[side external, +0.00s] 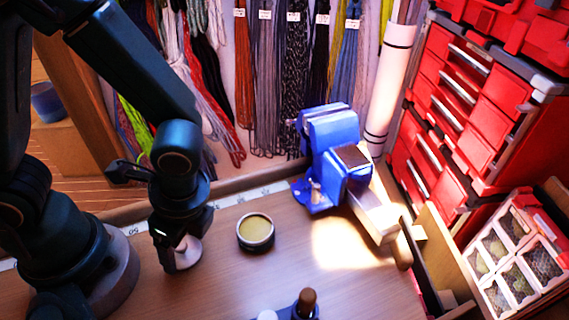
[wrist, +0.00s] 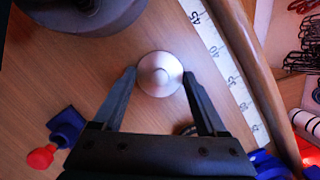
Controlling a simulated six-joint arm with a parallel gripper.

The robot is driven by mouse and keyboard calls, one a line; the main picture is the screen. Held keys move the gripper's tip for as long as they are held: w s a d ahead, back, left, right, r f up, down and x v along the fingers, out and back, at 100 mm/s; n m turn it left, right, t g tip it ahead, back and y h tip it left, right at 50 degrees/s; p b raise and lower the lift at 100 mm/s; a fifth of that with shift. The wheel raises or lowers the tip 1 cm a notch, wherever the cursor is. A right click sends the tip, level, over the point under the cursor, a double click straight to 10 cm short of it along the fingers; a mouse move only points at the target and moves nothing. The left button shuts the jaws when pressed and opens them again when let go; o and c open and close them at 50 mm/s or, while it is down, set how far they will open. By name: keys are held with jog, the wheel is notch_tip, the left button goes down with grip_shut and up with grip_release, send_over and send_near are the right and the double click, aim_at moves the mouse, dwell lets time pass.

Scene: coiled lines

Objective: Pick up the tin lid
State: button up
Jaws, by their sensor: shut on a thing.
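The tin lid (wrist: 159,74) is a round, pale metallic disc with a small raised centre. In the wrist view it sits between the two fingertips of my gripper (wrist: 160,76), which is shut on its edges. In the side view the lid (side external: 190,253) shows pinkish-white, partly hidden by my gripper (side external: 179,252), low over the wooden bench. I cannot tell whether it touches the bench. The open round tin (side external: 255,232) with yellowish contents stands just to the right of my gripper, apart from it.
A blue vise (side external: 335,150) is mounted at the bench's back right. A ruler strip (wrist: 222,62) runs along the back edge. Wooden-handled and blue items (side external: 300,307) lie at the front. Red drawers (side external: 470,100) stand right. Bare wood lies between tin and front items.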

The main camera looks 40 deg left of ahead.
aim_at(185, 246)
jog(key=shift+r, duration=0.8)
notch_tip(185, 246, up, 2)
jog(key=shift+r, duration=0.15)
jog(key=a+r, duration=0.7)
jog(key=a, duration=0.4)
jog(key=w+d+r+m, duration=0.1)
jog(key=w+r+m, duration=0.1)
jog(key=w, duration=0.3)
jog(key=w+d+m+t, duration=0.2)
jog(key=w+d+m, duration=0.3)
jog(key=d, duration=0.6)
jog(key=shift+m, duration=0.8)
jog(key=shift+s+d+f, duration=0.1)
jog(key=shift+d+f, duration=0.85)
jog(key=shift+f, duration=0.55)
jog(key=shift+s+d+f, duration=0.1)
jog(key=shift+d+f, duration=0.8)
jog(key=shift+f, duration=0.6)
jog(key=shift+d+f, duration=0.95)
jog(key=shift+f, duration=0.55)
jog(key=shift+f, duration=0.15)
